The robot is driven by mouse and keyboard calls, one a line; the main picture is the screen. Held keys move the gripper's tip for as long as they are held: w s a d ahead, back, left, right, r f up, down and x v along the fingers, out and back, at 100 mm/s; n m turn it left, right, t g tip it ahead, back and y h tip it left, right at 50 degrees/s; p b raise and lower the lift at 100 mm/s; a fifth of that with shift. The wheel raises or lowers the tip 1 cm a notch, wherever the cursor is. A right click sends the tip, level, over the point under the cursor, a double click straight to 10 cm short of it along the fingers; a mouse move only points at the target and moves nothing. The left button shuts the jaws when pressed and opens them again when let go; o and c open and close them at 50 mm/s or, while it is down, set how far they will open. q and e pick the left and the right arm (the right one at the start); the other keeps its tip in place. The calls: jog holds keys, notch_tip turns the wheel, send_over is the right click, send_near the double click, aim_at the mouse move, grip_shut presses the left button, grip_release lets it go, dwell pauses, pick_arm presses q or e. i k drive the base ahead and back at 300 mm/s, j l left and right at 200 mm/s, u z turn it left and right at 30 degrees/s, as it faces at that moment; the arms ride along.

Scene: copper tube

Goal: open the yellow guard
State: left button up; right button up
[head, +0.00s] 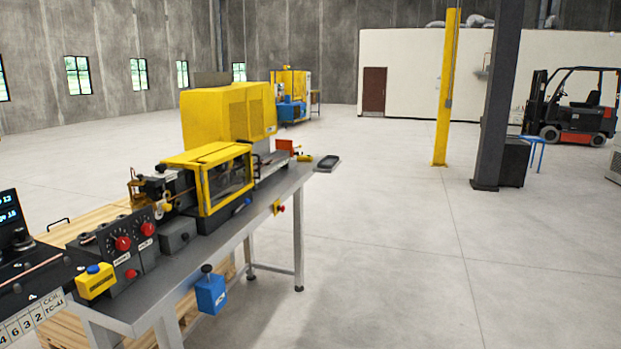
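The yellow guard (208,154) is a box-shaped cover with a clear window (230,179) in a yellow frame. It sits on the machine on the grey bench, left of the picture's middle, and looks closed. Dark machine parts show dimly through the window. A small dark handle-like piece (257,161) stands at its right end. Neither of my grippers is in the head view.
The grey bench (262,215) carries control boxes with red knobs (123,243) and a yellow box with a blue button (95,281). A blue box (211,294) hangs at its front. A yellow post (446,90) and dark column (500,100) stand right. The floor before the bench is clear.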

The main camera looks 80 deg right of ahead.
aim_at(215, 159)
jog(key=z, duration=2.1)
jog(key=i+l, duration=0.15)
jog(key=i+u, duration=0.05)
jog(key=i, duration=0.05)
